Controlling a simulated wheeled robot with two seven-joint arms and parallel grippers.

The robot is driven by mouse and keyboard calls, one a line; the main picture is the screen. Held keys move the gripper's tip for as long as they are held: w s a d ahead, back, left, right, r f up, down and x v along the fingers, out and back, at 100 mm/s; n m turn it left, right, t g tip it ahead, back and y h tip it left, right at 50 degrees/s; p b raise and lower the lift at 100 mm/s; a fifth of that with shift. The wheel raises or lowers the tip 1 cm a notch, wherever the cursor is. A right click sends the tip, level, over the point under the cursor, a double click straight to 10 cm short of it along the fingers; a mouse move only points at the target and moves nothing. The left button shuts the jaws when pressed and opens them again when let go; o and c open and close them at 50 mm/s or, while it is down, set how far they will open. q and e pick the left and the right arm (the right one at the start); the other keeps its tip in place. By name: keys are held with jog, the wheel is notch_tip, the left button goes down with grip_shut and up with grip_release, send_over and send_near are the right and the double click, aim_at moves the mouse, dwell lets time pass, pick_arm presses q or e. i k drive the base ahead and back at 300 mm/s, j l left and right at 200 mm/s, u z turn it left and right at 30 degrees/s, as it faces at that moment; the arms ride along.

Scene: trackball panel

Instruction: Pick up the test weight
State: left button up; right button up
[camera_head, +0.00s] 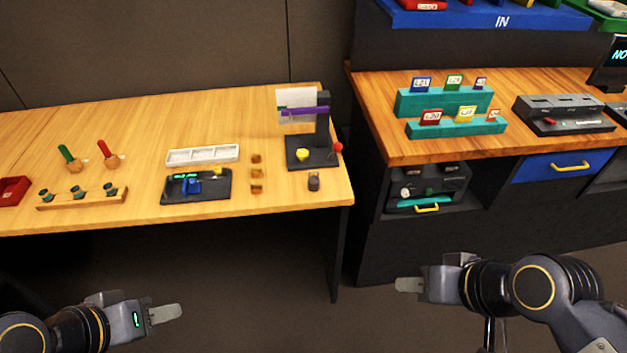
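A small dark grey weight-like piece (313,182), which looks like the test weight, stands on the light wooden table (230,218) near its right front corner. It sits just in front of a dark stand with a purple bar (305,112). My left gripper (166,314) is low at the lower left, in front of the table and well away from the weight. My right gripper (409,285) is in front of and to the right of the weight, also far from it. Both grippers show side-on, so their finger gaps are hidden. I see nothing held.
A black panel with a blue part (215,193), a white tray (203,155) and small wooden blocks (257,174) lie left of the weight. A wooden rack (82,198) stands further left. A darker bench (385,145) with teal card holders (440,103) stands right.

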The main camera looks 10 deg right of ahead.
aim_at(312, 182)
jog(key=l+u, duration=0.15)
jog(key=u, duration=0.3)
jog(key=i+l+u, duration=0.1)
jog(key=l+u, duration=0.15)
jog(key=u, duration=0.2)
jog(key=l+u, duration=0.2)
jog(key=u, duration=0.25)
jog(key=l+u, duration=0.15)
jog(key=l, duration=0.4)
jog(key=k+l+u, duration=0.1)
jog(key=l, duration=0.45)
jog(key=k+l+u, duration=0.15)
jog(key=l, duration=0.4)
jog(key=i, duration=0.05)
